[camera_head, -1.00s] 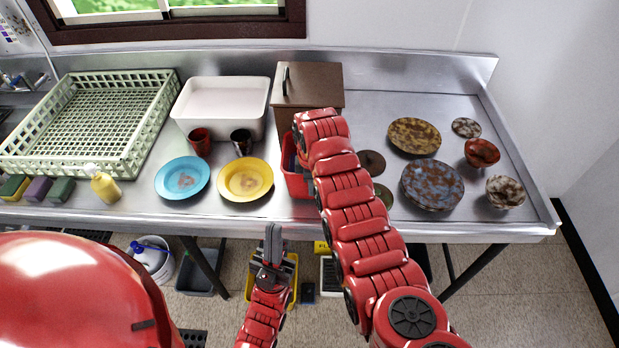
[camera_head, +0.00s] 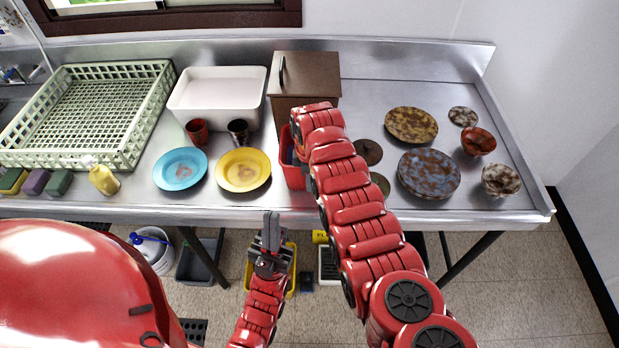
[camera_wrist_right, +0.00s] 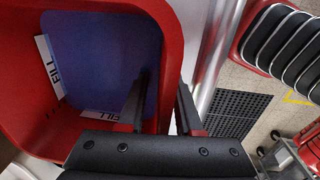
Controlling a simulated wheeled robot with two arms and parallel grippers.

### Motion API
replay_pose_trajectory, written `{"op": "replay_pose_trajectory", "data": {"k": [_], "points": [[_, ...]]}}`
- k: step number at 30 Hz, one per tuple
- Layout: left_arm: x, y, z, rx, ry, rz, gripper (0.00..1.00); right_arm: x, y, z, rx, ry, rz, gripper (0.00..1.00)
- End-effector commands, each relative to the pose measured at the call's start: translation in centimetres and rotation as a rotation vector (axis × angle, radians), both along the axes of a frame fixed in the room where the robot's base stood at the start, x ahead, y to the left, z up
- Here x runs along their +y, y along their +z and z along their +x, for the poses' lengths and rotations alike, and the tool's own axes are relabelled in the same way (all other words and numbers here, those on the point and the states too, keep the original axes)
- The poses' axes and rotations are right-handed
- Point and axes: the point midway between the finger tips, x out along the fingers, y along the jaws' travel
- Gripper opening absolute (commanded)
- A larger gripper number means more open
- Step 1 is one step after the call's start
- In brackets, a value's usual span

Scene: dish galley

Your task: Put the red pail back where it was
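The red pail (camera_head: 288,168) stands on the steel counter in front of the brown box, partly hidden behind my right arm in the head view. In the right wrist view the pail (camera_wrist_right: 90,14) fills the left side, with a blue bottom and white labels inside. My right gripper (camera_wrist_right: 164,78) straddles the pail's wall, one finger inside and one outside. A gap shows between the inner finger and the wall. My right arm hides this gripper in the head view. My left gripper (camera_head: 271,232) is empty, its fingers together, in front of the counter edge.
A brown box (camera_head: 310,75) and a white tub (camera_head: 215,98) stand behind the pail. Blue (camera_head: 180,169) and yellow (camera_head: 243,170) plates and two cups are to its left. Several dishes, including a speckled plate (camera_head: 428,174), lie right. A yellow bin (camera_head: 290,285) is on the floor below.

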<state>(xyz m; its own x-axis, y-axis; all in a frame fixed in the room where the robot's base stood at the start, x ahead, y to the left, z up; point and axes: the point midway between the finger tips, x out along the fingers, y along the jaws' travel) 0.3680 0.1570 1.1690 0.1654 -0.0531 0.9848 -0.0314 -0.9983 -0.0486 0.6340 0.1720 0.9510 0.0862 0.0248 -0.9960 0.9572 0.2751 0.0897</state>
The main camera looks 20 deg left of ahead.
Motion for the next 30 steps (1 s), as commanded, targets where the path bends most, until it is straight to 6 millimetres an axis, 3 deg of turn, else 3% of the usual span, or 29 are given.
{"op": "replay_pose_trajectory", "data": {"k": [11, 19, 21, 22, 30], "points": [[0.0, -0.7, 0.0, 0.000, 0.000, 0.000, 0.00, 0.0, 2.6, -0.1, -0.004, 0.001, 0.002, 0.34], [0.0, -3.4, 0.0, 0.000, 0.000, 0.000, 0.00, -0.2, 8.9, -0.7, -0.004, -0.001, 0.003, 0.34], [0.0, -0.7, 0.0, 0.000, 0.000, 0.000, 0.00, -0.3, 11.0, -0.9, 0.003, 0.000, -0.001, 0.34], [0.0, -0.3, 0.0, -0.001, 0.000, 0.000, 0.00, -0.3, 11.3, -1.0, 0.003, 0.000, -0.002, 0.34], [0.0, 1.0, 0.0, 0.000, 0.000, 0.000, 0.00, -0.3, 12.2, -1.1, 0.001, 0.000, 0.000, 0.34]]}}
